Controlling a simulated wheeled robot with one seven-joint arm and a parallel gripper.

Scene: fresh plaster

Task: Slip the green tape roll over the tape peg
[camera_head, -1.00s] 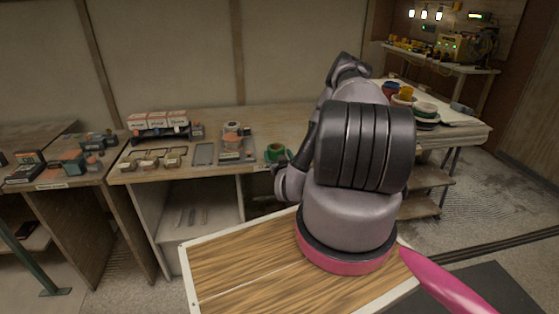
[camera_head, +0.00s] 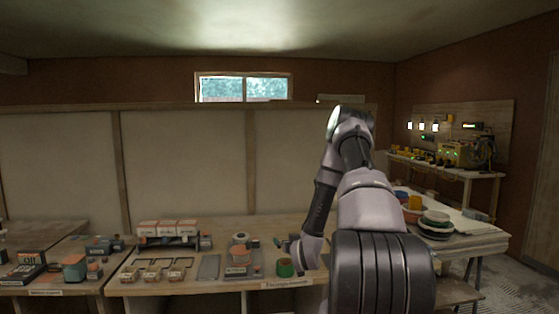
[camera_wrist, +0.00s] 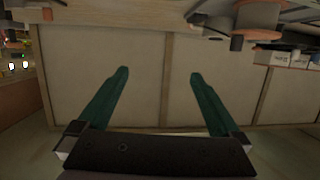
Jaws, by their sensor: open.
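The green tape roll (camera_head: 285,268) sits on the front part of the long wooden bench in the head view, with a dark opening in its top. My gripper (camera_head: 279,242) shows small behind and above the roll, its teal tip towards the left. In the wrist view my gripper (camera_wrist: 158,75) is open, with two teal fingers apart and nothing between them. The green roll does not show clearly there. A grey and reddish stand with round parts (camera_head: 238,250) is left of the roll. I cannot tell which part is the tape peg.
A grey tray (camera_head: 208,267), orange-and-white boxes (camera_head: 167,229) and small framed holders (camera_head: 154,274) stand further left. Pale wall panels (camera_head: 180,165) rise behind the bench.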

